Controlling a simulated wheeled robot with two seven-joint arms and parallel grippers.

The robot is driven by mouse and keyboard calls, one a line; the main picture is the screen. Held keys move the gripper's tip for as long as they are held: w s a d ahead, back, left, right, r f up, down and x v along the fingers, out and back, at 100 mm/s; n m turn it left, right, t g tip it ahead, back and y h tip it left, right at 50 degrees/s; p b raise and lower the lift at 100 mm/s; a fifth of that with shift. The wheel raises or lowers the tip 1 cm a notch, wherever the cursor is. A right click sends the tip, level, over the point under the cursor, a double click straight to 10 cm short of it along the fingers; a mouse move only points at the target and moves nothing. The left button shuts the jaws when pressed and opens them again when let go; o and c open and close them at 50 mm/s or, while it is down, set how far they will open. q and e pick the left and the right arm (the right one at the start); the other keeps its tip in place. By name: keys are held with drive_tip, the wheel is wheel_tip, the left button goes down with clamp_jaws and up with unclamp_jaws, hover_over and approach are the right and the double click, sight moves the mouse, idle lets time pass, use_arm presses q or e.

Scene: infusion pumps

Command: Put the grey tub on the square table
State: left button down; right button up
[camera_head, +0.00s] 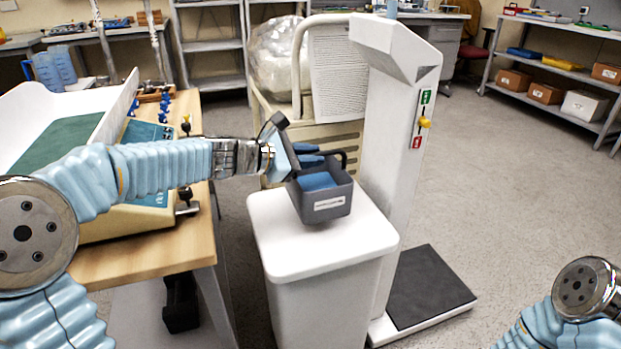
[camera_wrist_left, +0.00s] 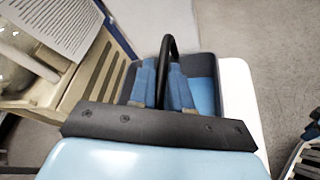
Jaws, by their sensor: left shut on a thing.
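The grey tub (camera_head: 335,212) has a white label, a blue inside and a black handle. It is over the white square table (camera_head: 285,258), looking slightly tilted; I cannot tell whether its base touches the top. My left gripper (camera_head: 318,158) is shut on the tub's handle. In the left wrist view, the black handle (camera_wrist_left: 167,58) runs between the blue fingertips of the left gripper (camera_wrist_left: 166,88). The tub's blue inside (camera_wrist_left: 203,95) shows beside them, with the white table (camera_wrist_left: 243,100) to its right. Part of my right arm shows at the lower right, without its gripper.
A tall white column scale (camera_head: 395,140) with a dark platform (camera_head: 425,288) stands right of the table. A beige cart (camera_head: 342,140) with a large clear bag (camera_head: 275,55) is behind. A wooden bench (camera_head: 150,252) stands left. Floor at the right is clear.

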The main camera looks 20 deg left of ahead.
use_arm(q)
wheel_tip(320, 180, down, 4)
drive_tip(key=shift+r+b, duration=0.15)
drive_tip(key=shift+b, duration=0.35)
drive_tip(key=c, duration=1.1)
unclamp_jaws()
